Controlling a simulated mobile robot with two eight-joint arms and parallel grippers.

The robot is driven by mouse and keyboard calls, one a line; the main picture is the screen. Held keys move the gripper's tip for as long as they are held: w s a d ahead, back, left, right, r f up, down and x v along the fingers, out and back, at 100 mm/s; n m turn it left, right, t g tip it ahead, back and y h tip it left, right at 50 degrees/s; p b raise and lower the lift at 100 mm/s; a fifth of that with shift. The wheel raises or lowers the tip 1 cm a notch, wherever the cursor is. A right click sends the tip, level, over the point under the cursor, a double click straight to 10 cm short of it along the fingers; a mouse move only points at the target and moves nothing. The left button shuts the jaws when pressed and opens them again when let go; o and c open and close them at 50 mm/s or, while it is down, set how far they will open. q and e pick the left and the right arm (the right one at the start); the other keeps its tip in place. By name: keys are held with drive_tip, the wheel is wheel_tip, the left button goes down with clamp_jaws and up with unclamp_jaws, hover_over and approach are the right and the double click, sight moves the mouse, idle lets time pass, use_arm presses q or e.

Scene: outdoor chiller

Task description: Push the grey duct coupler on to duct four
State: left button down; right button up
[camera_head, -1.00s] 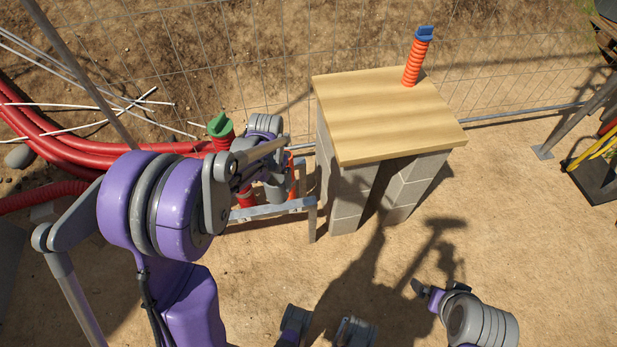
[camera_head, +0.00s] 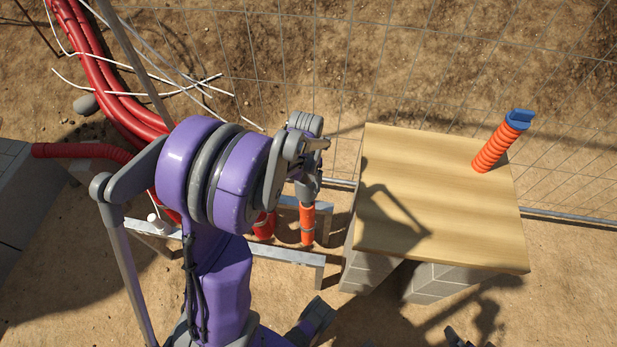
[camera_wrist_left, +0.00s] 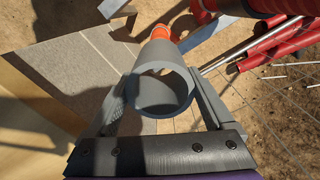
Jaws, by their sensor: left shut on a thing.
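The grey duct coupler (camera_wrist_left: 166,54) is a short open tube. It sits between the fingers of my left gripper (camera_wrist_left: 163,92), which is shut on it. An upright orange duct (camera_head: 307,226) stands below the gripper in the head view. In the left wrist view the orange duct (camera_wrist_left: 161,32) shows just past the far end of the coupler, roughly in line with it. I cannot tell whether the duct's end is inside the coupler. No number shows on the duct. Only a dark tip, seemingly of my right gripper (camera_head: 456,337), shows at the bottom edge.
A wooden-topped block table (camera_head: 410,200) stands right of the ducts, carrying an orange duct piece with a blue cap (camera_head: 518,119). A metal rail frame (camera_head: 290,256) surrounds the duct stubs. Red ducts (camera_head: 100,75) lie at the left. A wire fence runs behind.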

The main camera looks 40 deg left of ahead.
sight(307, 194)
use_arm(q)
drive_tip(key=shift+w, duration=0.25)
drive_tip(key=shift+s, duration=0.2)
drive_tip(key=shift+w+f+b, duration=0.1)
drive_tip(key=shift+f+b, duration=2.15)
drive_tip(key=shift+f, duration=0.65)
drive_tip(key=shift+f+b, duration=1.25)
drive_tip(key=shift+f, duration=0.45)
drive_tip(key=shift+f, duration=0.15)
